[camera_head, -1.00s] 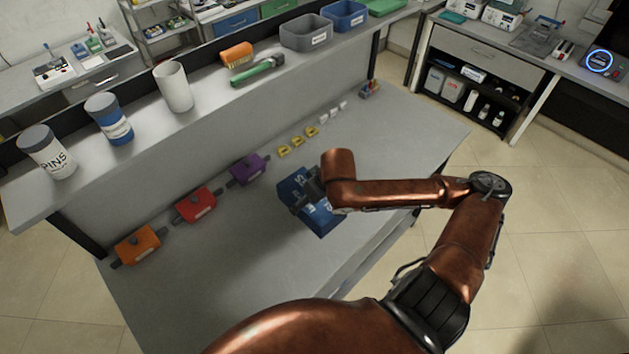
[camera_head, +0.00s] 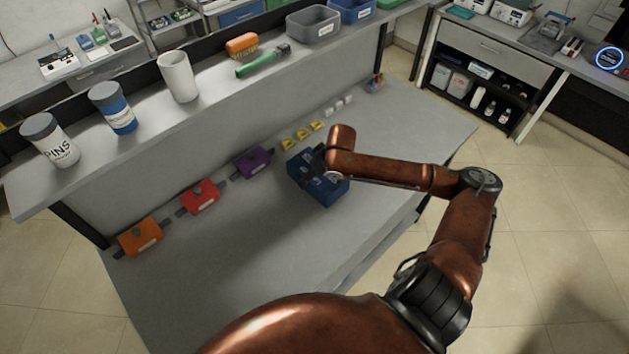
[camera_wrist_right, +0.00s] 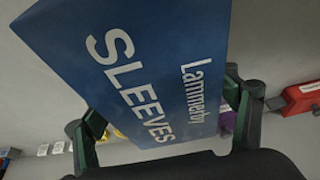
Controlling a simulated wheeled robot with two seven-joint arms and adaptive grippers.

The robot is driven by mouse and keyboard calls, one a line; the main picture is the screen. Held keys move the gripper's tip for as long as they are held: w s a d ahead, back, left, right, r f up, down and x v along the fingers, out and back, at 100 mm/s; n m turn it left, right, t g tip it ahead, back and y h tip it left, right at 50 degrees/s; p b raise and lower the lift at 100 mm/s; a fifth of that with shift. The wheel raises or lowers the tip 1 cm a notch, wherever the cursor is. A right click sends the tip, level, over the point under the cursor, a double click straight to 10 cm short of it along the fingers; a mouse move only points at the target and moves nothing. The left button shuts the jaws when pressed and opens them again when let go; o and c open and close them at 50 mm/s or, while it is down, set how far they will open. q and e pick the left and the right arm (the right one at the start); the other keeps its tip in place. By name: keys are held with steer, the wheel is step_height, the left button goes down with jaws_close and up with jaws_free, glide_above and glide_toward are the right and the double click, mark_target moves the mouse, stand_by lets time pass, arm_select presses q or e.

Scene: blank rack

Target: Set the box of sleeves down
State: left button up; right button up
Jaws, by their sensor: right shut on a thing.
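The box of sleeves (camera_head: 325,190) is a dark blue box at the right part of the lower worktop (camera_head: 235,235). In the right wrist view the box (camera_wrist_right: 130,60) fills the middle and shows the white word SLEEVES. My right gripper (camera_head: 316,164) is shut on it; its fingers flank the box in the right wrist view (camera_wrist_right: 160,125). The head view does not clearly show whether the box's underside touches the worktop. My left gripper is not in view.
Orange (camera_head: 139,235), red (camera_head: 199,197) and purple (camera_head: 254,162) boxes stand in a row left of the blue box. Small yellow pieces (camera_head: 302,133) lie behind it. A raised shelf (camera_head: 150,130) runs along the back. The worktop's front left is clear.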

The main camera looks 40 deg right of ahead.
steer(key=shift+w+d+f, duration=0.35)
steer(key=shift+w+f, duration=0.2)
steer(key=shift+f, duration=0.2)
steer(key=shift+d+f, duration=0.1)
steer(key=shift+f, duration=1.5)
steer(key=o, duration=1.5)
steer(key=shift+f, duration=0.1)
